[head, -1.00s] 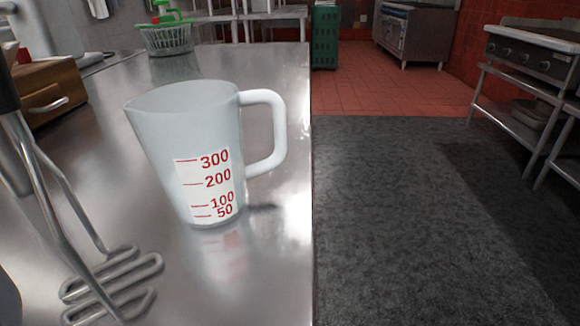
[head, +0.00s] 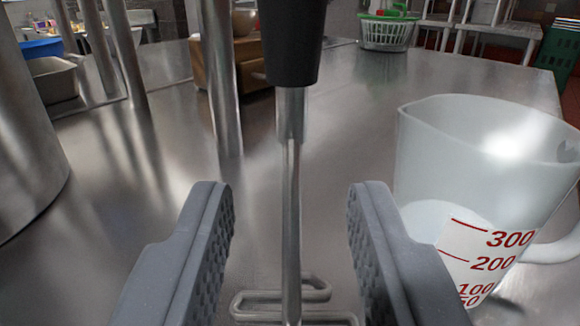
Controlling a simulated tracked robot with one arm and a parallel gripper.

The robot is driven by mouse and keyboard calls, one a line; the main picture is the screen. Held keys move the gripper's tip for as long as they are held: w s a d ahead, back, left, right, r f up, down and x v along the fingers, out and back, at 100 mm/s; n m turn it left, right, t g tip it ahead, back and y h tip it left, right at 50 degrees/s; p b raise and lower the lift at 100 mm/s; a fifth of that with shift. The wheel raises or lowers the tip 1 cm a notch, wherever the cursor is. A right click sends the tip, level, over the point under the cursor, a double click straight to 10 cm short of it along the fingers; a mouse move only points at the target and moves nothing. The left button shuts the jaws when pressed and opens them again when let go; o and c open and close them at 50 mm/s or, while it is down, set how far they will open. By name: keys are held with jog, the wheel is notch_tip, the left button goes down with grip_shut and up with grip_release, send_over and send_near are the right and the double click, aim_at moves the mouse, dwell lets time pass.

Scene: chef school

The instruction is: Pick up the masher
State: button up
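The masher (head: 291,190) stands upright in the middle of the head view, with a black handle (head: 291,40) at the top, a metal shaft and a bent-wire foot low on the steel counter. The handle's top is cut off by the picture edge. My gripper (head: 286,200) is open, with one grey finger on each side of the shaft. A gap shows between each finger and the shaft, and nothing is held.
A white measuring jug (head: 470,180) with red marks stands close to the right finger. A large metal pot or cylinder (head: 25,140) is at the left. Metal posts (head: 218,90) rise behind the left finger. A wooden box (head: 245,62) and a green-white basket (head: 388,32) are farther back on the counter (head: 350,110).

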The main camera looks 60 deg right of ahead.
aim_at(288, 149)
jog(key=shift+r+b+x, duration=0.2)
jog(key=shift+b+x, duration=0.25)
jog(key=shift+x, duration=2.35)
jog(key=shift+c, duration=0.3)
grip_shut()
